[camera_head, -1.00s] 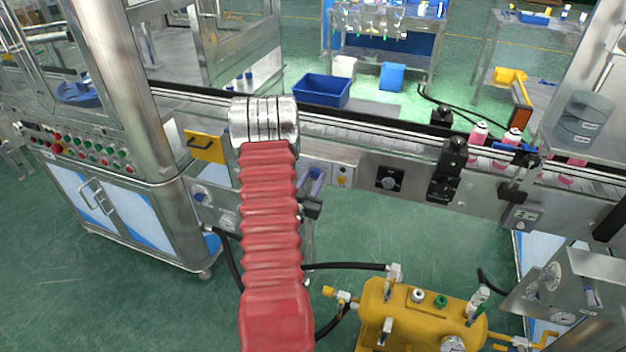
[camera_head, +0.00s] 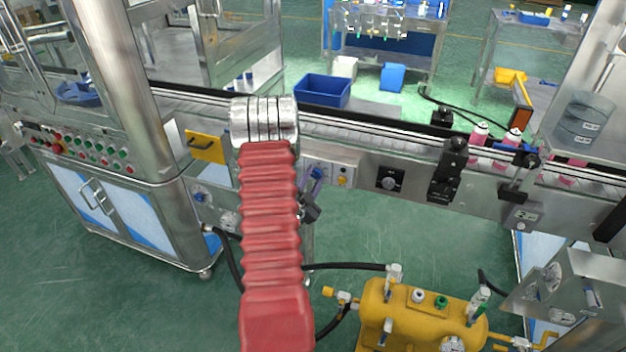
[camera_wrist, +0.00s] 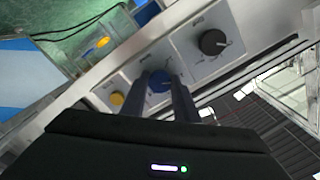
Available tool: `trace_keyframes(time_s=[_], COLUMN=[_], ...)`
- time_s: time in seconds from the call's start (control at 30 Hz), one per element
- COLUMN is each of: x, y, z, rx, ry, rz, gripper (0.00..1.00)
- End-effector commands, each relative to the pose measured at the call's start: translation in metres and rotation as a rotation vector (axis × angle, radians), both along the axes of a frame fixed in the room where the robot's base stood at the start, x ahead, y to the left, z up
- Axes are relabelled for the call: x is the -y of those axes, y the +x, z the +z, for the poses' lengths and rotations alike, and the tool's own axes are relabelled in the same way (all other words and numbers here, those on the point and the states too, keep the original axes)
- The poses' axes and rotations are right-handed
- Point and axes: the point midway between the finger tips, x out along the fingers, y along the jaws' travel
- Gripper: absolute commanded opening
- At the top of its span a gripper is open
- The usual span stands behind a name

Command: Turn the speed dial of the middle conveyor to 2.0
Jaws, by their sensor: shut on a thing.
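A blue dial (camera_wrist: 158,83) sits on a light plate on the conveyor's side panel, and in the wrist view it lies between the two fingers of my gripper (camera_wrist: 164,88). The fingers are shut on it. In the head view my gripper (camera_head: 316,182) reaches the panel just right of my red arm, and the blue dial there is largely hidden. The dial's pointer and scale cannot be read.
A yellow button (camera_wrist: 117,98) is beside the blue dial. A yellow tank (camera_head: 415,315) and black hoses are below. A machine cabinet (camera_head: 110,215) stands left.

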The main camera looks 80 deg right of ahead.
Motion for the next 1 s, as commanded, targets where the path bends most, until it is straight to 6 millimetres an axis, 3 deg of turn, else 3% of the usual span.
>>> trace_keyframes(time_s=[0.33,0.37,0.6,1.0], x=[0.0009,0.0009,0.0005,-0.0052], y=[-0.0003,-0.0003,-0.0004,0.0006], z=[-0.0002,-0.0002,-0.0002,-0.0001], rx=[0.004,0.004,0.003,0.003], ry=[0.0,0.0,0.0,0.0], rz=[-0.001,-0.001,-0.001,0.0], gripper=[0.05,0.28,0.45,0.46])
